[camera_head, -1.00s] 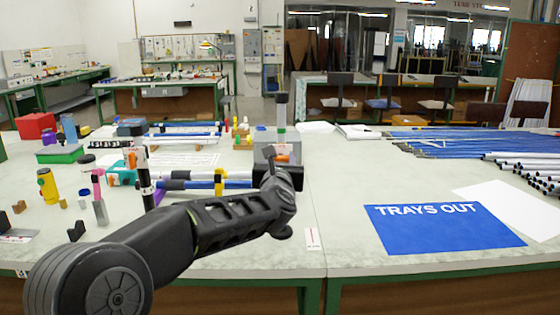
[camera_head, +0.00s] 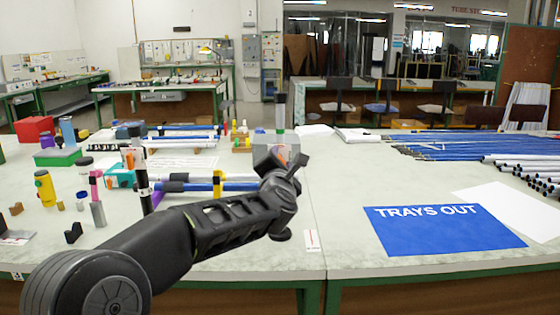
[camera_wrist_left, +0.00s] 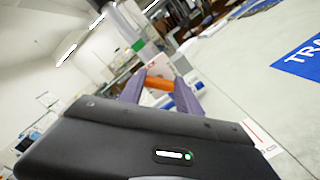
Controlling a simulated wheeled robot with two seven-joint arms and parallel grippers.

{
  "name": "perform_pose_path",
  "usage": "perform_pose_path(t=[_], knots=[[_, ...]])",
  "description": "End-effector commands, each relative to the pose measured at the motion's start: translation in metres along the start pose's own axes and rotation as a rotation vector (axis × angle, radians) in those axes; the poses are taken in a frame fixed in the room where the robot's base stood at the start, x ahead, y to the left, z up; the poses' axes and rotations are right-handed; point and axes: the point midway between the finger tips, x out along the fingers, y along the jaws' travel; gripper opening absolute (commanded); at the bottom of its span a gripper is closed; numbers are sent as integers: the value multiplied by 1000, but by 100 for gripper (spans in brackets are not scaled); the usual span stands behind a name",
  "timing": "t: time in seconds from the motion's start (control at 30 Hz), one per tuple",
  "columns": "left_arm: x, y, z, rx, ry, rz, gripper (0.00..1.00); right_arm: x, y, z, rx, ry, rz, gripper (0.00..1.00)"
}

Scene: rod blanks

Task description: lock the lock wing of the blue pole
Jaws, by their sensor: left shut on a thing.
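My left gripper (camera_head: 280,158) is at the grey block (camera_head: 262,139) near the table's middle, its wrist tilted. In the left wrist view its two purple-grey fingers (camera_wrist_left: 158,92) are shut on a small orange piece, which looks like the lock wing (camera_wrist_left: 157,83). In the head view the gripper mostly hides this piece. An upright post (camera_head: 281,112) with a dark top and a green band stands just behind the gripper. A blue pole (camera_head: 200,187) lies to the left, with a yellow band around it; whether it joins the held wing is hidden. My right gripper is out of view.
Upright poles with pink and orange parts (camera_head: 94,185), a yellow bottle (camera_head: 45,187) and small blocks crowd the left of the table. A blue TRAYS OUT sheet (camera_head: 440,235) lies at right, with blue rods (camera_head: 470,148) behind.

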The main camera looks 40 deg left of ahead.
Motion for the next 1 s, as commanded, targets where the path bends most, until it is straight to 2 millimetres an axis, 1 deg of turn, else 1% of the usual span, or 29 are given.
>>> perform_pose_path(t=[0.4, 0.6, 0.8, 1.0], knots=[[0, -2, 1, 392, -1, -2, 0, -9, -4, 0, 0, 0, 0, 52], [0, -2, 0, 549, 0, -2, 0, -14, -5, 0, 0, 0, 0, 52], [0, -3, -1, 653, 0, -1, 0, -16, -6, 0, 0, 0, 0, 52], [0, -4, -1, 698, 0, -1, 0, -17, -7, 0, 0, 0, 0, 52]])
